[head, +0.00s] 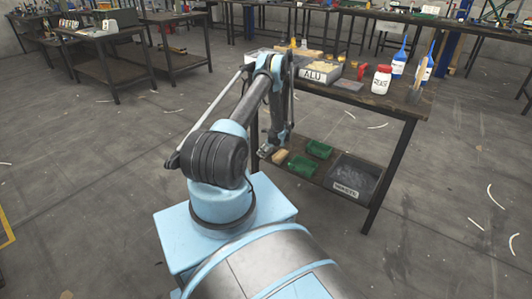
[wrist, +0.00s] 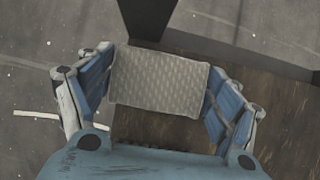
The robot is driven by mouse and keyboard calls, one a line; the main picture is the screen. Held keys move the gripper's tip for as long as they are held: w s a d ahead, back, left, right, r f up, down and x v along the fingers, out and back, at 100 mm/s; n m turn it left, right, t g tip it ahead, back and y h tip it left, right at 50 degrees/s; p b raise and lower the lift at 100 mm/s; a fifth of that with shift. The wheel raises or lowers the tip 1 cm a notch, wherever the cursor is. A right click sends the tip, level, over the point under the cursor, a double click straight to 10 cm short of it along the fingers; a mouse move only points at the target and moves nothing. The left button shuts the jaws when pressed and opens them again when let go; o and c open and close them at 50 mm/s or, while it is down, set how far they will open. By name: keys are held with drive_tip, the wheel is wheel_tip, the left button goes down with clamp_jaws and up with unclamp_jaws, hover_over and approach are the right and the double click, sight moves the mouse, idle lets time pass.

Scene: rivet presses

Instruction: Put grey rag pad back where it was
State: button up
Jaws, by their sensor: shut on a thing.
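The grey rag pad (wrist: 158,80) is a pale, woven-textured rectangle in the wrist view. It lies between the two blue finger pads of my gripper (wrist: 158,92), which is shut on it at its left and right edges. The brown lower shelf (wrist: 160,128) shows beneath the pad. I cannot tell whether the pad touches it. In the head view my gripper (head: 267,151) is low at the left end of that shelf, under the tabletop. A small tan piece (head: 280,157) shows right beside it; I cannot tell whether this is the pad.
Green bins (head: 318,149) and a labelled grey bin (head: 353,180) stand on the lower shelf to the right. A dark table leg (wrist: 147,18) rises just beyond the pad. The tabletop above holds an ALU box (head: 318,77), a white jar (head: 381,80) and blue-white bottles (head: 400,62).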

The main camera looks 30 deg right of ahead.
drive_tip(key=shift+f, duration=0.25)
drive_tip(key=o, duration=1.2)
drive_tip(key=v, duration=1.2)
